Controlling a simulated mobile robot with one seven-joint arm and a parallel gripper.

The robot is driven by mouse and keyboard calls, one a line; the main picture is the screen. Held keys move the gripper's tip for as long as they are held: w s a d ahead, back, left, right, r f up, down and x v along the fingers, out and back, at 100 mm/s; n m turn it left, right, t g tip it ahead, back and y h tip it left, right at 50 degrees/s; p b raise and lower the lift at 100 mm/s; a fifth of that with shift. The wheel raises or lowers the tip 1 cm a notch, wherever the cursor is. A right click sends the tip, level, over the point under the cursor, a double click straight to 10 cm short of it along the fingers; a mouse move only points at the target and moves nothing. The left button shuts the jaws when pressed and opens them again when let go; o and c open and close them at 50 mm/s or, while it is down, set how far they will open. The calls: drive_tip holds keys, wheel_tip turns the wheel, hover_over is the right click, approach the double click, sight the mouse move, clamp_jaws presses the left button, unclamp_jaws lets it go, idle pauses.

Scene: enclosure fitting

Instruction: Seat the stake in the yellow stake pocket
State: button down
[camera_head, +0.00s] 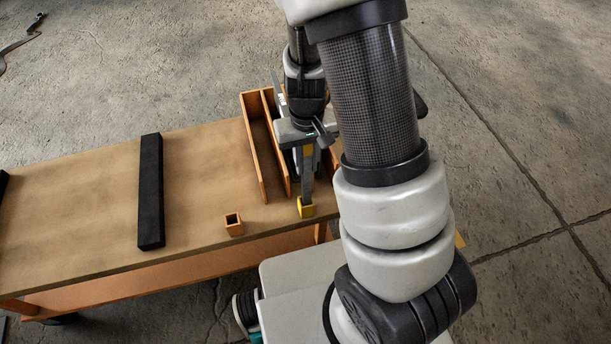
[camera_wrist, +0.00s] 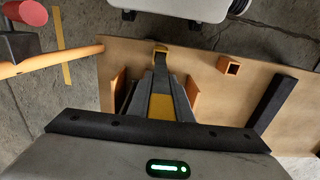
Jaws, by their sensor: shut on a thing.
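The stake (camera_head: 308,185) is a long grey bar with a yellow part near my gripper. My gripper (camera_head: 307,150) is shut on it, and the stake points down toward the table's front edge. The yellow stake pocket (camera_head: 306,209) is a small square socket near that edge. The stake's lower end meets the pocket's mouth; I cannot tell how deep it is inside. In the wrist view the stake (camera_wrist: 162,68) runs from between my fingers to the yellow pocket (camera_wrist: 160,47), whose opening is mostly hidden behind it.
An orange square socket (camera_head: 234,225) stands left of the yellow pocket. Orange upright boards (camera_head: 253,150) stand beside and behind my gripper. A black bar (camera_head: 151,190) lies across the brown table (camera_head: 80,215). The tabletop between the black bar and the boards is mostly clear.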

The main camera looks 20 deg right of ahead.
sight(306, 172)
drive_tip(key=shift+f+b, duration=0.4)
drive_tip(key=shift+f, duration=1.5)
drive_tip(key=shift+f, duration=0.2)
drive_tip(key=c, duration=1.6)
unclamp_jaws()
